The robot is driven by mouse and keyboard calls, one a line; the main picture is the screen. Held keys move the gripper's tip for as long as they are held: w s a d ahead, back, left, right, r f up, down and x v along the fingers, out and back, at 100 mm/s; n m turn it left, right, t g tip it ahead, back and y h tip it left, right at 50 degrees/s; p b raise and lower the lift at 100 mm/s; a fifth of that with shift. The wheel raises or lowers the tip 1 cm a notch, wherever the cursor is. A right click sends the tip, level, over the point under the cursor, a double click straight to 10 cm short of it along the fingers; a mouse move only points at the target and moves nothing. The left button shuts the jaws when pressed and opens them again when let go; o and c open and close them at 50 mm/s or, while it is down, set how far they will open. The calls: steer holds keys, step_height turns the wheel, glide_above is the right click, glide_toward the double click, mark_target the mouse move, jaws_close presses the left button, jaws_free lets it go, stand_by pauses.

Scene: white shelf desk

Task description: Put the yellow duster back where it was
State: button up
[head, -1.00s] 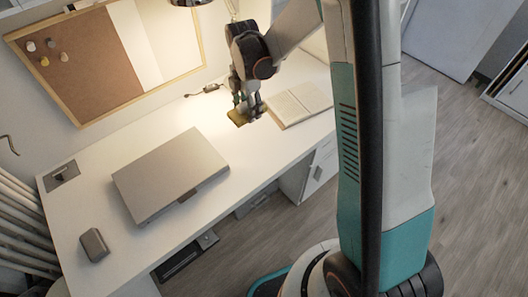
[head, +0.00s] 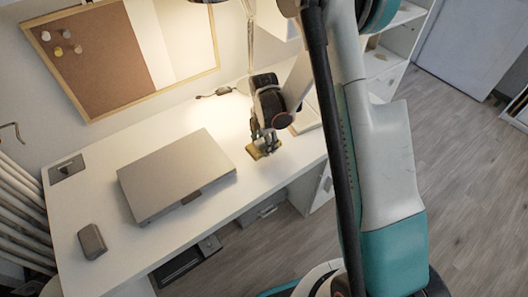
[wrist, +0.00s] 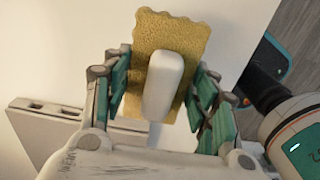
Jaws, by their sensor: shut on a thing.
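The yellow duster (head: 254,153) is a flat yellow pad with a wavy edge and a white handle. In the wrist view the duster (wrist: 170,35) fills the top middle, pad facing away from the palm. My gripper (head: 264,143) is shut on the duster, with its teal fingers on both sides of the handle, as the wrist view of the gripper (wrist: 161,78) shows. In the head view they are over the right part of the white desk (head: 215,222), right of the grey laptop. I cannot tell whether the pad touches the desk.
The closed grey laptop (head: 175,175) lies mid-desk, and its edge with ports (wrist: 45,122) shows at lower left in the wrist view. A grey mouse-like object (head: 92,242) lies at left. An open book (head: 306,118) is partly hidden behind my arm. A lamp (head: 250,40) stands behind.

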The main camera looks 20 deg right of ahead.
steer(key=shift+f+b, duration=0.65)
steer(key=shift+f, duration=1.45)
steer(key=shift+f, duration=0.2)
steer(key=o, duration=1.2)
steer(key=shift+r, duration=0.1)
steer(key=shift+r, duration=0.1)
